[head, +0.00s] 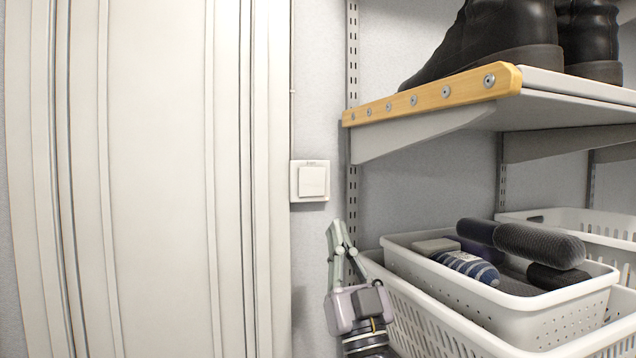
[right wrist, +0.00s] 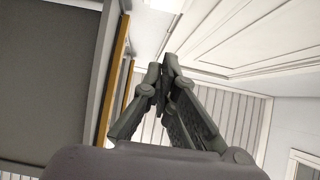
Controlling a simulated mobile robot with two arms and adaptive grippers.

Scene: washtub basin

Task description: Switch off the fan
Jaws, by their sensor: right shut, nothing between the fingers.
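A white square wall switch (head: 313,181) is on the grey wall, between the white door frame and the shelf upright in the head view. No fan shows in either view. My right gripper (head: 338,225) is below the switch and slightly right of it, pointing up, with its fingers shut and empty. It looks apart from the switch. In the right wrist view the fingers of the right gripper (right wrist: 164,62) come together at the tips. The switch cannot be made out there. My left gripper is not in view.
A shelf with a wooden edge strip (head: 440,94) juts out right of the switch, bearing black boots (head: 490,40). Below it, white baskets (head: 555,325) with rolled socks (head: 468,267) stand close beside my right gripper. A white panelled door (head: 155,180) fills the left.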

